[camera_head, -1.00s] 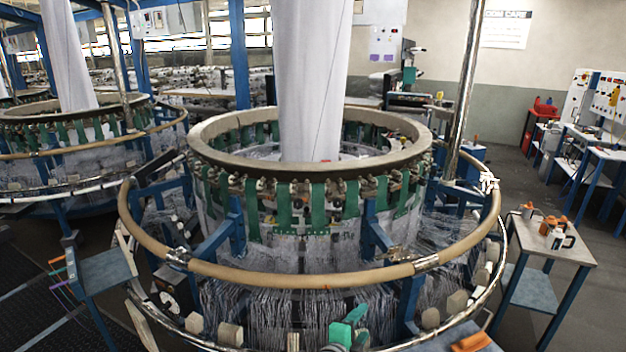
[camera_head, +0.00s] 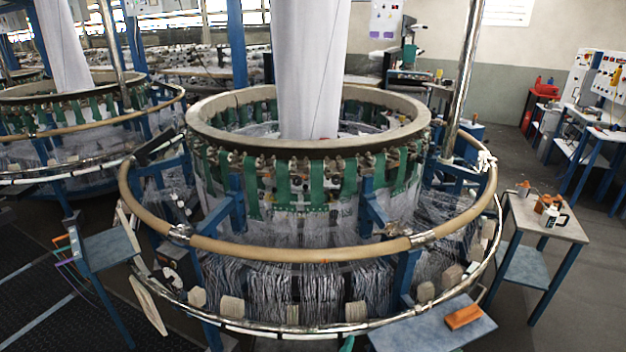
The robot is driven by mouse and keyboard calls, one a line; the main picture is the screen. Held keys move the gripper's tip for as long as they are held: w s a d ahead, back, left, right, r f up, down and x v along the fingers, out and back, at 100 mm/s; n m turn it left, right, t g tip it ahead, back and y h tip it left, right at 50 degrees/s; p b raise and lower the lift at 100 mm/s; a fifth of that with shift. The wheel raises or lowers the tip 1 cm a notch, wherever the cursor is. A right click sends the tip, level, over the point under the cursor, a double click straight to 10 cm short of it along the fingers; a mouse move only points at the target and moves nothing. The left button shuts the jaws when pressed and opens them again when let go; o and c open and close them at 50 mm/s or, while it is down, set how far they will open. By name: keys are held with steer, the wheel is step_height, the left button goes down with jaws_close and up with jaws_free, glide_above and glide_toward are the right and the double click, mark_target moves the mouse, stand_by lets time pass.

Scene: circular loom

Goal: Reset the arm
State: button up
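My gripper is not recognisable in the head view. Only a small green piece (camera_head: 347,343) shows at the bottom edge, cut off by the frame. I cannot tell whether it belongs to my arm. The circular loom (camera_head: 310,250) fills the middle, with a tan outer ring, a wide upper ring with green straps, and many white threads. A tall white fabric tube (camera_head: 308,70) rises from its centre.
A small blue-grey table (camera_head: 425,328) with an orange block (camera_head: 463,317) stands at the front. A side table (camera_head: 545,218) at right holds several orange-topped containers. A blue step (camera_head: 108,248) stands at left. Another loom (camera_head: 85,130) stands behind left. Open floor shows at right.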

steer(key=s+a+f+n+y, duration=0.2)
steer(key=s+a+n, duration=0.15)
steer(key=s, duration=0.65)
steer(key=s+a+f+n+y, duration=0.25)
steer(key=s+n, duration=0.25)
steer(key=s, duration=0.5)
steer(key=s+a+r+n, duration=0.2)
steer(key=s+r, duration=0.1)
steer(key=s, duration=0.5)
steer(key=s+a+r+n+t, duration=0.1)
steer(key=s+a+r+n, duration=0.1)
steer(key=s, duration=0.7)
step_height(320, 180, up, 2)
steer(key=shift+s+a+r, duration=0.2)
steer(key=shift+a+r, duration=0.05)
steer(key=shift+a, duration=0.6)
